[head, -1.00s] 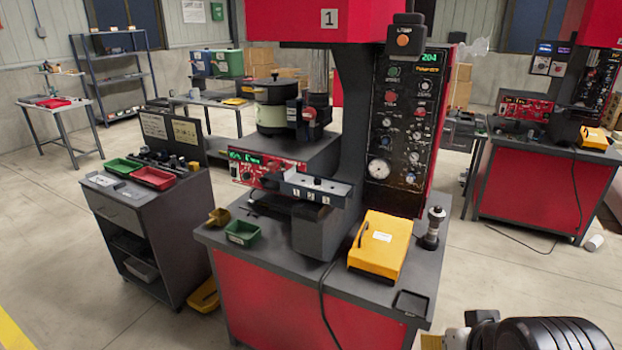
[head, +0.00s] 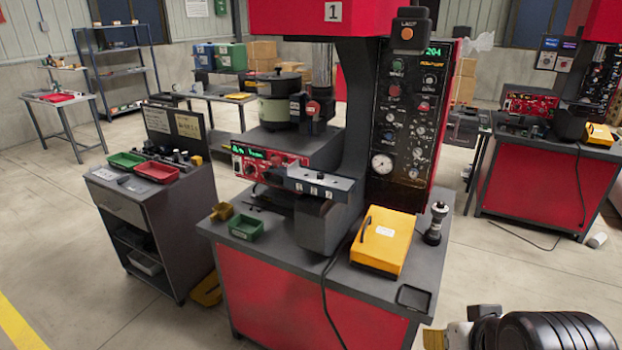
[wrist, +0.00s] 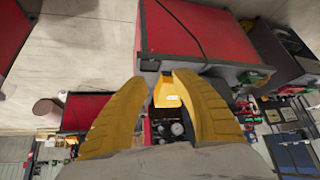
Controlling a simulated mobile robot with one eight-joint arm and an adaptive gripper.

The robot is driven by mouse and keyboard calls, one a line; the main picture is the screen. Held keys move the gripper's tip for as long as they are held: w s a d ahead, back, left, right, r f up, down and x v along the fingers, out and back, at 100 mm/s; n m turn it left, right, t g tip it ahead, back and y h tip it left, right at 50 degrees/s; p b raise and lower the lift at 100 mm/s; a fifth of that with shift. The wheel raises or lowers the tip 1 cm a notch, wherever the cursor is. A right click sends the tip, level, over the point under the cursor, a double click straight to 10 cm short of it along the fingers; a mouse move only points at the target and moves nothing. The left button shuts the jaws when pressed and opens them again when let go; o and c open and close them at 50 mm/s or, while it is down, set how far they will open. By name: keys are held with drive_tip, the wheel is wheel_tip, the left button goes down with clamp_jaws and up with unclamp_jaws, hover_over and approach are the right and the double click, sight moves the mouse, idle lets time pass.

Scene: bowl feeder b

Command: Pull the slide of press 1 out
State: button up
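Press 1 (head: 352,120) stands in the middle of the head view, a red and black machine with a "1" plate on its head.
A yellow box (head: 382,240), a black cylindrical tool (head: 436,222) and a green bin (head: 246,227) stand on the press table. A black cable hangs over its front. A grey cart (head: 180,215) with red and green trays stands left. Open floor lies right of the table.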

drive_tip(key=c, duration=0.5)
drive_tip(key=w+a+r+y, duration=0.1)
drive_tip(key=w, duration=0.2)
drive_tip(key=w+a+r+m+t+y, duration=0.1)
drive_tip(key=w+a, duration=0.1)
drive_tip(key=w, duration=0.2)
drive_tip(key=w+a+r+m+y, duration=0.1)
drive_tip(key=w+a, duration=0.1)
drive_tip(key=w, duration=0.2)
drive_tip(key=shift+a, duration=0.2)
clamp_jaws()
drive_tip(key=w+a+r+m+t+y, duration=0.2)
drive_tip(key=w+m+t+y, duration=0.1)
drive_tip(key=w, duration=0.9)
drive_tip(key=w+d+f+m+t, duration=0.3)
drive_tip(key=w+m, duration=0.1)
drive_tip(key=w, duration=0.4)
drive_tip(key=w+d+f+m+t, duration=0.25)
drive_tip(key=w+m, duration=0.25)
drive_tip(key=w, duration=0.3)
drive_tip(key=w+a+b, duration=0.4)
drive_tip(key=w+a, duration=0.4)
drive_tip(key=w, duration=0.2)
drive_tip(key=shift+w+y, duration=0.3)
drive_tip(key=shift+y, duration=0.1)
